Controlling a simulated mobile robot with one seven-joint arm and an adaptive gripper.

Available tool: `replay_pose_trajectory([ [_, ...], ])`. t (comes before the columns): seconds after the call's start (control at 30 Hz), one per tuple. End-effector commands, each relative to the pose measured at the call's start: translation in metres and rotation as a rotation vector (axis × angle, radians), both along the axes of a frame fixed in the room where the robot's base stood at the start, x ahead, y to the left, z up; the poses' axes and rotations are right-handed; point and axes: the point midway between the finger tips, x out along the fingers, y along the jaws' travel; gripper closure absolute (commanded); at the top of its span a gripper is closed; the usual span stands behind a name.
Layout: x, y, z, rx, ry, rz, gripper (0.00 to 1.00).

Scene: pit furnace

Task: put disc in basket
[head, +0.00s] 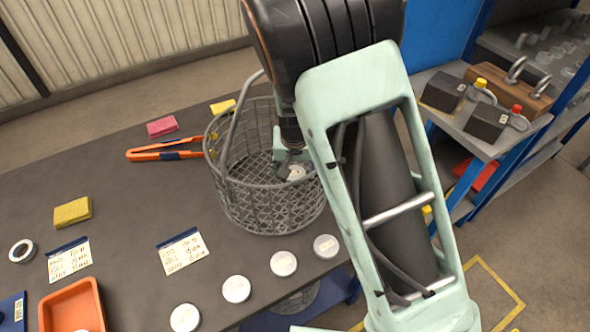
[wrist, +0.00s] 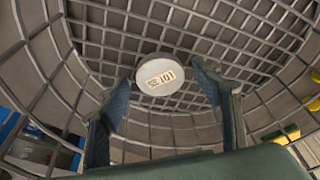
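A pale round disc (wrist: 160,75) with a printed label reading "101" is inside the wire basket (head: 232,190). It also shows in the head view (head: 296,173), partly hidden by my arm. My gripper (wrist: 162,70) points down into the basket, its two blue-padded fingers on either side of the disc. Narrow gaps show between the fingertips and the disc, so the fingers look open. Whether the disc rests on the basket's mesh floor is hard to tell. Several similar discs (head: 283,263) lie in a row along the table's front edge.
The basket's tall handle (head: 238,120) rises on its left. Orange-handled tongs (head: 165,154), a pink pad (head: 162,126), a yellow sponge (head: 72,212), paper cards (head: 183,251) and an orange tray (head: 72,308) lie on the dark table. A shelf with weights (head: 487,122) stands at right.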

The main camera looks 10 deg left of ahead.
Motion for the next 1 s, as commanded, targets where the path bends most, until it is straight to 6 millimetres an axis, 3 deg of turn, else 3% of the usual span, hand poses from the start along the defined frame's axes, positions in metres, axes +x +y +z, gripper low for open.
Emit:
replay_pose_trajectory([
  [0.27, -0.001, 0.0, 0.011, 0.001, -0.002, 0.0, 0.41],
  [0.7, -0.024, -0.002, 0.093, 0.003, -0.003, 0.003, 0.41],
  [1.0, -0.032, -0.003, 0.118, 0.0, 0.0, 0.001, 0.41],
])
